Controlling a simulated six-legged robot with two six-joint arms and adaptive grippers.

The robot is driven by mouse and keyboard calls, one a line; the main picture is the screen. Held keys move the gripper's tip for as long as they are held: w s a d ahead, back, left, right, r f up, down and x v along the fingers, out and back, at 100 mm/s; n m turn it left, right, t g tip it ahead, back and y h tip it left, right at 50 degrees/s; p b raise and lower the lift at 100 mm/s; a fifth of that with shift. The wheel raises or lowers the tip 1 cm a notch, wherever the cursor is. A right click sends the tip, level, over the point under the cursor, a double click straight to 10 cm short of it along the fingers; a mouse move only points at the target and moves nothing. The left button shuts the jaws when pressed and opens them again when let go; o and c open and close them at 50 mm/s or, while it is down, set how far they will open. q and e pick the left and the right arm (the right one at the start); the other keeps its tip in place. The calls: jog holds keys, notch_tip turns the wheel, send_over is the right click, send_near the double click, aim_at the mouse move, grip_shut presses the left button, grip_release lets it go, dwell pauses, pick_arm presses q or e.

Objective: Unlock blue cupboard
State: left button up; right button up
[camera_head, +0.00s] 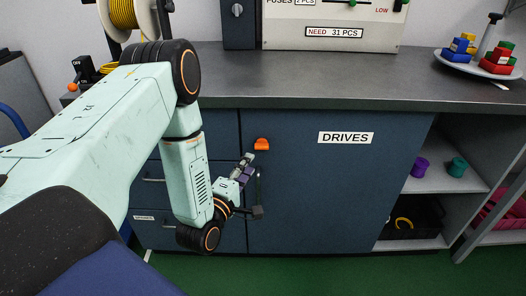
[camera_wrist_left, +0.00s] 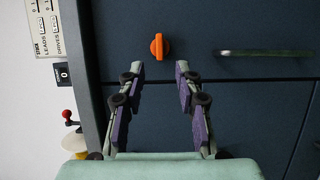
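The blue cupboard door (camera_head: 330,190), labelled DRIVES, is flush with the front under the dark worktop. An orange turn knob (camera_head: 262,144) sits at its upper left; it also shows in the left wrist view (camera_wrist_left: 157,47), ahead of the fingertips and roughly between their lines. The door's bar handle (camera_head: 258,187) is below the knob and also shows in the left wrist view (camera_wrist_left: 265,53). My left gripper (camera_head: 248,163) is just below the knob in the head view. Its purple-padded fingers are apart and empty in the left wrist view (camera_wrist_left: 160,78). My right gripper is out of view.
Drawers with handles (camera_head: 153,180) are left of the door, partly behind my left arm. Open shelves (camera_head: 445,178) with purple and teal items stand to the right. The worktop (camera_head: 330,80) overhangs the door; a plate with coloured blocks (camera_head: 480,65) is at its right.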

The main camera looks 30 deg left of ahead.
aim_at(260, 149)
pick_arm(q)
jog(key=w, duration=0.2)
jog(key=w+b, duration=0.1)
jog(key=w, duration=0.1)
jog(key=w+a, duration=0.1)
jog(key=w, duration=0.1)
jog(key=shift+w, duration=0.1)
jog(key=shift+w+a+b, duration=0.1)
jog(key=shift+w+b, duration=0.2)
jog(key=shift+w, duration=0.4)
jog(key=shift+c, duration=0.3)
grip_shut()
